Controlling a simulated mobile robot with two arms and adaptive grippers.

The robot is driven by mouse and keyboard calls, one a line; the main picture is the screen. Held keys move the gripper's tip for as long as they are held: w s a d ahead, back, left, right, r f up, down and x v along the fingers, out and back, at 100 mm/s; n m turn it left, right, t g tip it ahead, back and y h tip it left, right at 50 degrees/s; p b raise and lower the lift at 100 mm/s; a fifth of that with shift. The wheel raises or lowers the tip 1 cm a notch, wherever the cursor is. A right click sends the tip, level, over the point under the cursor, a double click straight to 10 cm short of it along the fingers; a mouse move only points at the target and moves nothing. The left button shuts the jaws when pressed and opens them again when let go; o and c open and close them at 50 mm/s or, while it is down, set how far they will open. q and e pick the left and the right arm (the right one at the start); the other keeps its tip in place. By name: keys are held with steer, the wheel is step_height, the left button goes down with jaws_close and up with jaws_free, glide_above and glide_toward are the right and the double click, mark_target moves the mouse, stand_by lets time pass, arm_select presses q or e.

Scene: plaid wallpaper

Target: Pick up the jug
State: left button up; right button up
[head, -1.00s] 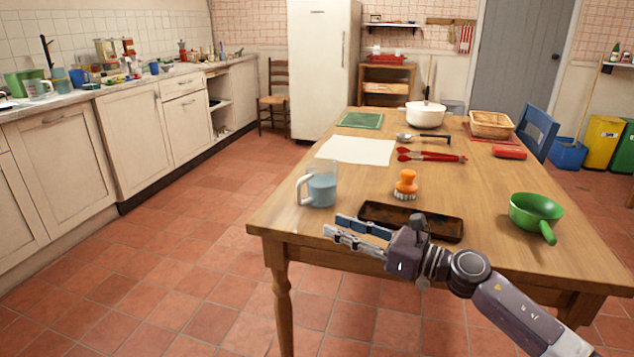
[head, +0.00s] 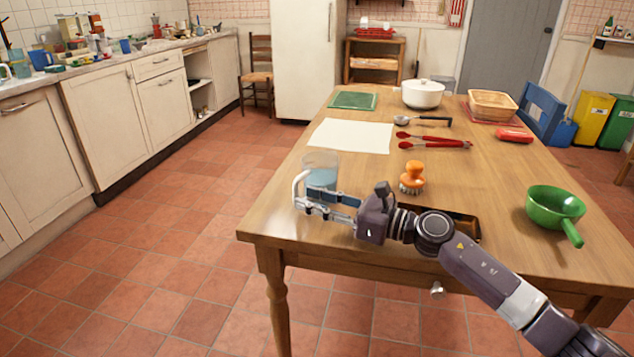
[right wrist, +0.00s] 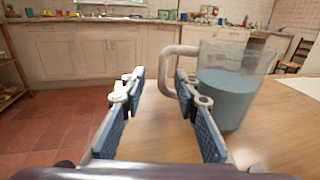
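The jug (head: 321,178) is clear, with blue-grey contents and a pale handle on its left side. It stands upright near the left front edge of the wooden table. In the right wrist view the jug (right wrist: 228,95) is right of centre. Its handle (right wrist: 169,75) shows just beyond my right gripper's fingertips, close to the right finger, which partly covers it. My right gripper (head: 303,203) is open and empty, with its fingers in front of the jug's lower part in the head view. I cannot tell whether it touches the handle. My left gripper is not in view.
On the table (head: 480,180) are an orange brush (head: 413,176), a green pan (head: 553,208), red tongs (head: 435,141) and a paper sheet (head: 352,136). A dark tray (head: 465,225) is partly behind my right arm. Bare tabletop lies right of the brush.

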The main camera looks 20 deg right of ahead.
mark_target(296, 192)
steer(key=x, duration=0.4)
steer(key=shift+w, duration=0.3)
jaws_close()
steer(key=shift+r, duration=0.15)
